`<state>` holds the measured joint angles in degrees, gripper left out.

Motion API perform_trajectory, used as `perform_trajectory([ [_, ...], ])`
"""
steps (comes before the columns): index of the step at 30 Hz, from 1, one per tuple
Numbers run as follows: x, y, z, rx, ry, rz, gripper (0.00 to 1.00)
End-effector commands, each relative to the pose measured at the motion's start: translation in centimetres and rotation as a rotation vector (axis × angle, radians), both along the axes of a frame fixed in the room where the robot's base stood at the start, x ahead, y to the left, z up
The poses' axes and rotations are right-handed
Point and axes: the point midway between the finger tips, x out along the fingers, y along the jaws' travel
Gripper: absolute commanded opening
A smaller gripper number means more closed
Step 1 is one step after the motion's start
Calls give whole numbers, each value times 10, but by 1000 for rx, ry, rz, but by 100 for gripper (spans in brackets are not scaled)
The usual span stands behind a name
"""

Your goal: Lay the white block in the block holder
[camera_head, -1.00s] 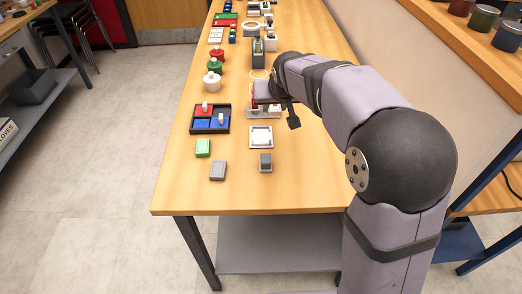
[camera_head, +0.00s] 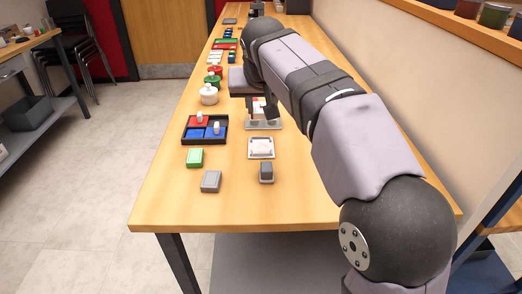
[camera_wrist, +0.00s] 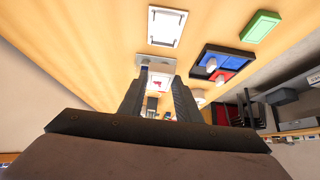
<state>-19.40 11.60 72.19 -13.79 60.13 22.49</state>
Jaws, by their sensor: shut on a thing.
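My gripper (camera_head: 262,106) is low over the right half of the bench, above the far side of a pale grey fixture plate (camera_head: 263,125). In the wrist view the fingers (camera_wrist: 157,84) stand either side of a white piece with a red mark, seemingly the white block (camera_wrist: 160,81); it also shows beside the dark finger in the head view (camera_head: 256,103). The fingers partly hide it. A white square frame (camera_head: 261,154) lies nearer, also seen in the wrist view (camera_wrist: 151,27); I cannot tell whether this or the plate is the block holder.
A dark tray (camera_head: 184,139) with red and blue blocks is to the left. A green block (camera_head: 195,158), a grey block (camera_head: 211,181) and another grey piece (camera_head: 266,172) lie nearer. Round-lidded pots (camera_head: 209,97) stand behind the tray. The front bench edge is clear.

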Motion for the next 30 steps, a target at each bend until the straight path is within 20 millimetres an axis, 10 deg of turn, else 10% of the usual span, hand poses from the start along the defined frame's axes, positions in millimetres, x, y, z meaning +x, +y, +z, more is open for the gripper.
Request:
perform_trajectory([
  [30,0,0,-94,-1,1,2,5],
])
